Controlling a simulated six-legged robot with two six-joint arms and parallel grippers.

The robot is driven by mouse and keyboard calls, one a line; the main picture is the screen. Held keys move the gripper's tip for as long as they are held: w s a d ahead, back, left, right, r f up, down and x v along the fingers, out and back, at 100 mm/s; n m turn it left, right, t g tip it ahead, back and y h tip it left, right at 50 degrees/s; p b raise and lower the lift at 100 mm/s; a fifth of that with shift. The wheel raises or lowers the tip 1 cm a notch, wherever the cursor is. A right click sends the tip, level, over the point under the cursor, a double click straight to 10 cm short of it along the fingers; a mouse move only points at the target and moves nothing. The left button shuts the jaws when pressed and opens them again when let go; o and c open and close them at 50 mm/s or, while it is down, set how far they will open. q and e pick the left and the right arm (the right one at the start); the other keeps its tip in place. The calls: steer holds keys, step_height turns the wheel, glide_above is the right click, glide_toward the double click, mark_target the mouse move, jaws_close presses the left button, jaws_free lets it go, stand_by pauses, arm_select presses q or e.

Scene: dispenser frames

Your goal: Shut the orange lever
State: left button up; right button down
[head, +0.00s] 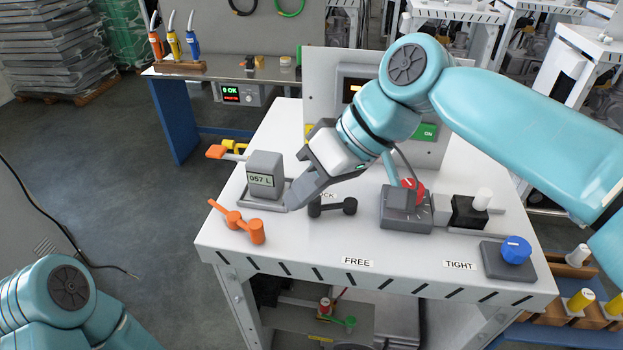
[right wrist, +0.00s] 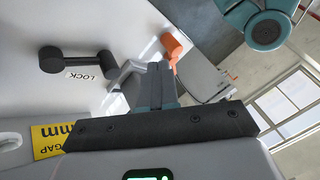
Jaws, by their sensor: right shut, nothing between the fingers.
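The orange lever (head: 236,221) lies at the front left corner of the white table, a bar with a knob at its near end. Part of it also shows in the right wrist view (right wrist: 174,45), just beyond my fingertips. My right gripper (head: 292,203) is shut and empty, tilted down over the table, to the right of the lever in the head view. The two are apart there. In the right wrist view my right gripper (right wrist: 158,70) shows its fingers together; they partly hide the lever. My left gripper is out of view.
A grey meter reading "057 L" (head: 264,176) stands close behind the lever. A black lever (head: 332,207) with a partly hidden label lies right of my gripper. A grey block with a red knob (head: 406,207) and a blue knob (head: 515,250) stand farther right.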

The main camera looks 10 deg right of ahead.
steer(key=shift+x, duration=2.75)
steer(key=shift+s+m, duration=0.2)
steer(key=shift+m, duration=0.2)
